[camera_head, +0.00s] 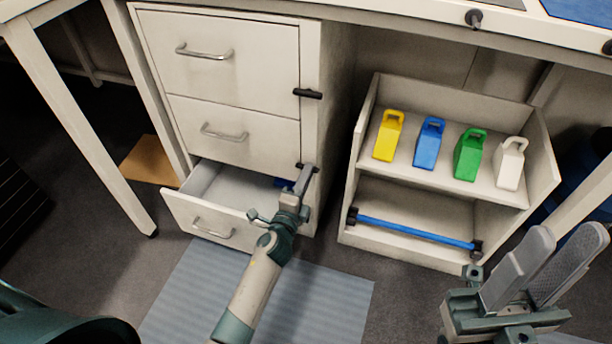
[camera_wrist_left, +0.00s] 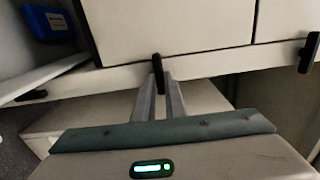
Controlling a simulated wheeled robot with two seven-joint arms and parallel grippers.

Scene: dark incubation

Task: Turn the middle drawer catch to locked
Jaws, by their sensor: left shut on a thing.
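The white cabinet (camera_head: 318,60) has a top drawer (camera_head: 220,55), a closed middle drawer (camera_head: 215,133) and a bottom drawer (camera_head: 205,222) pulled open. My left gripper (camera_head: 304,178) is at the cabinet's right front post, shut on the black middle drawer catch. In the left wrist view, the catch (camera_wrist_left: 157,70) stands between the fingertips (camera_wrist_left: 160,92), pointing toward the drawer front; its tip reaches the drawer's edge. The fingers hide most of it in the head view. My right gripper (camera_head: 540,275) is open and empty at lower right.
The top catch (camera_head: 308,93) lies crosswise on the post. A blue box (camera_wrist_left: 48,22) lies in the open bottom drawer. A shelf unit (camera_head: 350,150) at right holds yellow, blue, green and white handled blocks and a blue bar (camera_head: 415,229). A mat (camera_head: 330,300) lies on the floor.

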